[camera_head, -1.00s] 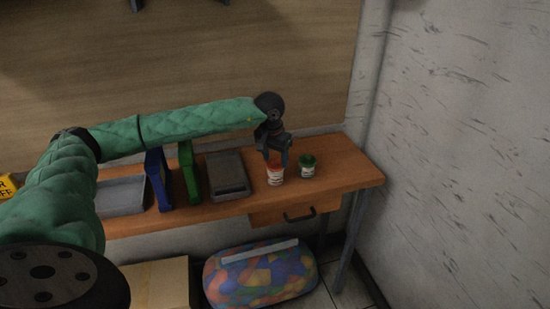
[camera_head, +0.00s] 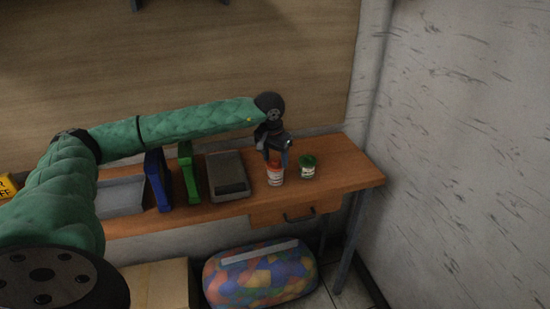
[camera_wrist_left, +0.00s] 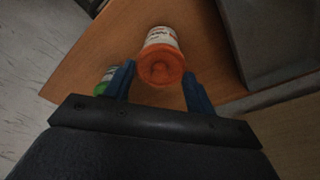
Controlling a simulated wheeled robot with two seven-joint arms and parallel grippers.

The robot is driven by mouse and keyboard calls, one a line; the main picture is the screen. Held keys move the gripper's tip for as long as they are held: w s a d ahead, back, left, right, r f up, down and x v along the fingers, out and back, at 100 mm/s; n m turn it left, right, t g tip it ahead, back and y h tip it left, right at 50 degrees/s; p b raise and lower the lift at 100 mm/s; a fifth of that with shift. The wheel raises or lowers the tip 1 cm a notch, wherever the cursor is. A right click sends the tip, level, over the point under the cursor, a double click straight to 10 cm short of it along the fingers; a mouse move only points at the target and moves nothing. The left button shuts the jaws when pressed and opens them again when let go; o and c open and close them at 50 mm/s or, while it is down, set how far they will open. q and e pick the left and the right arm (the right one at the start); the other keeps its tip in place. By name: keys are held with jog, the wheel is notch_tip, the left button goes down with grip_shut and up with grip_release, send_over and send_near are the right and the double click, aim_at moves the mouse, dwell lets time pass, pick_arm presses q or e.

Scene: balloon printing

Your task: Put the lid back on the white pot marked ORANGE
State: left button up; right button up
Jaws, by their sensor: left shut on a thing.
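The white pot (camera_head: 275,178) with dark marking stands on the wooden table. Its orange lid (camera_head: 274,165) shows at the pot's top; the word ORANGE is too small to read. My left gripper (camera_head: 277,156) points down over the pot. In the left wrist view the lid (camera_wrist_left: 161,68) sits between the two blue fingers of my left gripper (camera_wrist_left: 159,76), shut on it, and the white pot (camera_wrist_left: 160,36) shows directly beyond the lid. I cannot tell whether the lid is fully seated. My right gripper is out of view.
A white pot with a green lid (camera_head: 308,168) stands close to the right. To the left are a grey box (camera_head: 227,175), a green frame (camera_head: 188,172), a blue frame (camera_head: 157,180) and a grey tray (camera_head: 122,197). The table's right end is clear.

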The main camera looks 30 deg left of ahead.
pick_arm(q)
jog(key=shift+f+b, duration=0.2)
jog(key=shift+b, duration=0.5)
dwell(0.9)
dwell(0.3)
jog(key=o, duration=1.6)
jog(key=shift+r, duration=0.2)
jog(key=shift+r+p, duration=0.85)
jog(key=shift+r, duration=2.5)
grip_shut()
